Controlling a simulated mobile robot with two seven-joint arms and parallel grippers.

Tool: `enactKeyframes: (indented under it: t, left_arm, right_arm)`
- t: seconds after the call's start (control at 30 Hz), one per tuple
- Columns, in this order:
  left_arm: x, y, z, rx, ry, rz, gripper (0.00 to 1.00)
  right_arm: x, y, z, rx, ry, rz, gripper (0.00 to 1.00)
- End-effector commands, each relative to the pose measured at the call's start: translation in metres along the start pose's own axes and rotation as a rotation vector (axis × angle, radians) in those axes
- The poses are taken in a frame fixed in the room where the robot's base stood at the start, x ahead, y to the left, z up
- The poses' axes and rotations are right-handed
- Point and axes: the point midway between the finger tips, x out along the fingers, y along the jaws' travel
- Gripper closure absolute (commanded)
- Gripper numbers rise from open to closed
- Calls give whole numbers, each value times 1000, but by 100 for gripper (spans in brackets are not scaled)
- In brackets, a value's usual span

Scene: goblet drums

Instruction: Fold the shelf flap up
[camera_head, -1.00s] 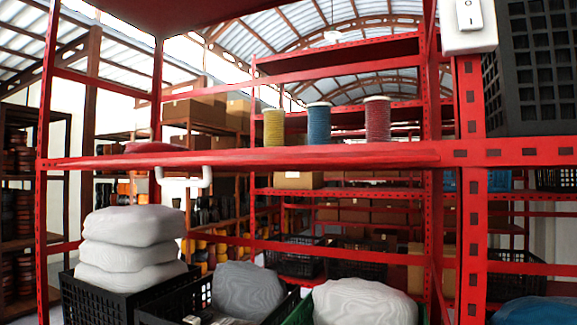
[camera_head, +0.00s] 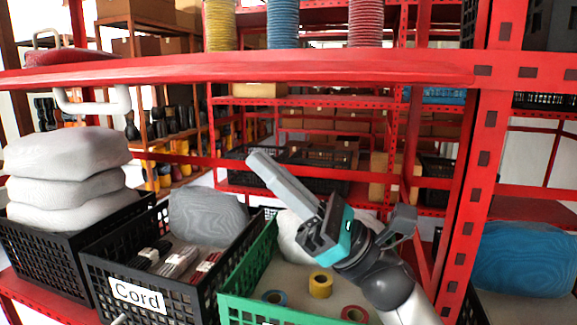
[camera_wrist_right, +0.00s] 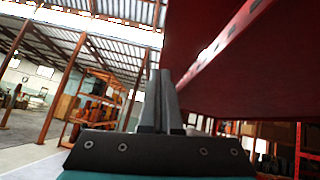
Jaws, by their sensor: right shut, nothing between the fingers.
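My right gripper (camera_head: 256,160) is shut and empty, pointing up and left, below the board and apart from the handle. In the right wrist view its fingers (camera_wrist_right: 160,80) are together, beside a large red panel (camera_wrist_right: 240,65) that fills the right.
Yellow (camera_head: 220,25), blue (camera_head: 282,24) and red (camera_head: 366,24) cord spools stand on the board. Below are a black crate labelled Cord (camera_head: 137,296), a green crate (camera_head: 255,262) under my arm, and stacked white sacks (camera_head: 68,165). A red upright (camera_head: 480,170) stands right of my arm.

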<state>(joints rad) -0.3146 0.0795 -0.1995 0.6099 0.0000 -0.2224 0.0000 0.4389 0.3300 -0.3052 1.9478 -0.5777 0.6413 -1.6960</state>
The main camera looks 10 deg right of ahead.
Motion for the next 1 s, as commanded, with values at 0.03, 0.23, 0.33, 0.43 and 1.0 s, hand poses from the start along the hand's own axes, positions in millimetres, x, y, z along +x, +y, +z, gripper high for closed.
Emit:
enactKeyframes:
  t: [0.03, 0.23, 0.33, 0.43, 1.0]
  left_arm:
    - [-10, 0, -1, 0, 1, 0, 0]
    - [-30, -2, -13, 0, 18, -2, 0]
    - [-37, -3, -23, 0, 33, -4, 0]
    - [-43, -4, -27, 0, 41, -4, 0]
    - [-47, -3, -19, 1, 27, -3, 0]
  right_arm:
    - [16, -1, 4, 0, -3, 2, 100]
    - [54, -1, 6, -2, 1, 1, 100]
    - [62, -1, 16, -1, 0, 1, 100]
    - [68, -1, 22, -1, 1, 0, 100]
    - [73, -1, 28, 1, 1, -2, 100]
